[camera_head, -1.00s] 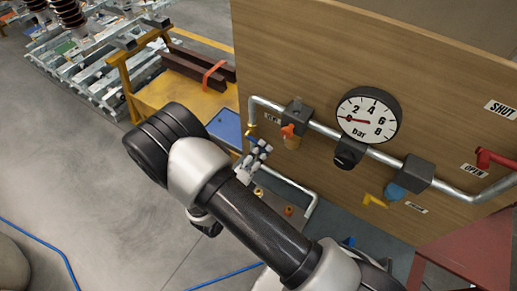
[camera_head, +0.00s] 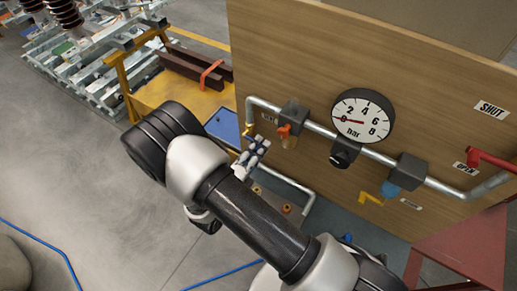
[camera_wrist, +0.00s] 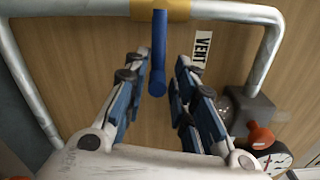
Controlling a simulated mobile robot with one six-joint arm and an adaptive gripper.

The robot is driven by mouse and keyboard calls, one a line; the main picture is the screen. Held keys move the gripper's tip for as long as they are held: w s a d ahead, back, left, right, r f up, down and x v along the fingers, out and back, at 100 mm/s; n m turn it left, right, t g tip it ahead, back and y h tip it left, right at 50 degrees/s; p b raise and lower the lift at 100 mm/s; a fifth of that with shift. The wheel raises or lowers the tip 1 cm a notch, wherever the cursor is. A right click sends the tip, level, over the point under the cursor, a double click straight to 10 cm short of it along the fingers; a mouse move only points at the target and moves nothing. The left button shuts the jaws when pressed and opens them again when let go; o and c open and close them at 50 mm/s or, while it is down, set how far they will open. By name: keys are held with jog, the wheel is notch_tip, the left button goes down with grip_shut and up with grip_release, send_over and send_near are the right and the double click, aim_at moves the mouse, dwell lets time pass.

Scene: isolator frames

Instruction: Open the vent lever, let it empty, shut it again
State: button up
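The vent lever (camera_wrist: 157,60) is a blue bar in the wrist view, hanging down from a yellow valve body (camera_wrist: 160,10) on the grey pipe, beside the VENT label (camera_wrist: 201,52). My gripper (camera_wrist: 158,78) is open, one finger on each side of the lever, with visible gaps. In the head view my gripper (camera_head: 257,150) is close to the board at the pipe's left end; the lever is hard to make out there. The pressure gauge (camera_head: 362,116) has a red needle pointing left, near the low end; its exact reading is unclear.
A red lever (camera_head: 490,159) is at the right, near OPEN and SHUT (camera_head: 491,110) labels. A yellow bench (camera_head: 165,98) stands left of the wooden board (camera_head: 310,60).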

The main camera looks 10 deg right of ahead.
jog(key=shift+o, duration=1.4)
jog(key=v, duration=1.2)
